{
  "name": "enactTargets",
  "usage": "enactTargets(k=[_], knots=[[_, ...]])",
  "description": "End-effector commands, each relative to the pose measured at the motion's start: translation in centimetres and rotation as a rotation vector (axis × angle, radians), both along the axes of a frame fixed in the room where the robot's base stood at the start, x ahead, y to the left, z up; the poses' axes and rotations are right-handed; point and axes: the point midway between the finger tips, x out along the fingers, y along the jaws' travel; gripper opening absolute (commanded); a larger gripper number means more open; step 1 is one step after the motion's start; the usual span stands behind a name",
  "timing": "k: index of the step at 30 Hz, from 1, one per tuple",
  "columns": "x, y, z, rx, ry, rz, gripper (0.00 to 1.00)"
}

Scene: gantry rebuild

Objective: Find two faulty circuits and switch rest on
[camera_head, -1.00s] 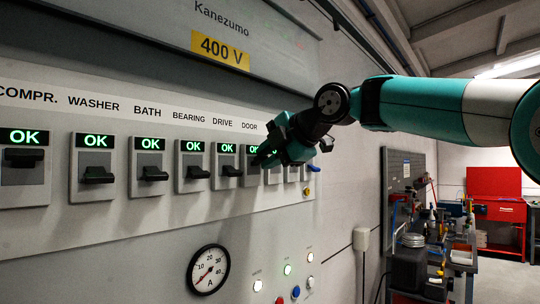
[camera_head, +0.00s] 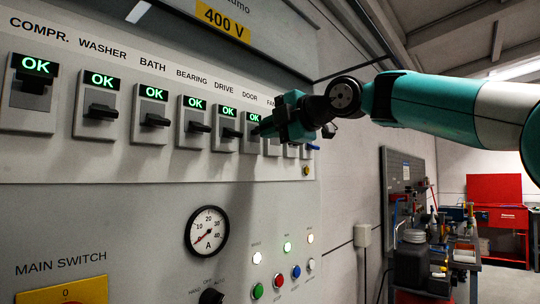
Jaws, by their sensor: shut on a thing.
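The breaker panel (camera_head: 52,152) shows a row of switches with lit green OK displays. The COMPR. switch lever (camera_head: 32,83) sits high, just under its display. The WASHER lever (camera_head: 101,112), BATH lever (camera_head: 156,120), BEARING lever (camera_head: 199,127) and DRIVE lever (camera_head: 229,133) sit lower on their plates. The DOOR switch (camera_head: 252,144) shows OK, its lever partly behind my gripper. My gripper (camera_head: 262,130) is shut at the DOOR switch, apparently on its lever; the exact contact is hidden. My gripper and wrist cover much of the FAN switch and those beyond it.
Below is a round ammeter (camera_head: 208,231), its needle toward the lower left. Several lamps and coloured buttons, including a red button (camera_head: 279,281), are to its right. The yellow main switch plate (camera_head: 84,291) is at lower left. A cluttered workbench (camera_head: 440,258) stands at right.

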Motion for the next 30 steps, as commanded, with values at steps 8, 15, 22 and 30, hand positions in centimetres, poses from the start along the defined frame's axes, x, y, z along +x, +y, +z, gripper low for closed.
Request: enactTargets(k=[8,15,22,30], knots=[[0.0,-0.1,-2.7,0.177,-0.177,0.000,0.00],[0.1,0.1,-3.1,0.318,-0.314,-0.001,0.00],[0.3,0.2,-3.2,0.412,-0.409,0.000,0.00],[0.4,0.3,-3.1,0.465,-0.461,0.000,0.00]])
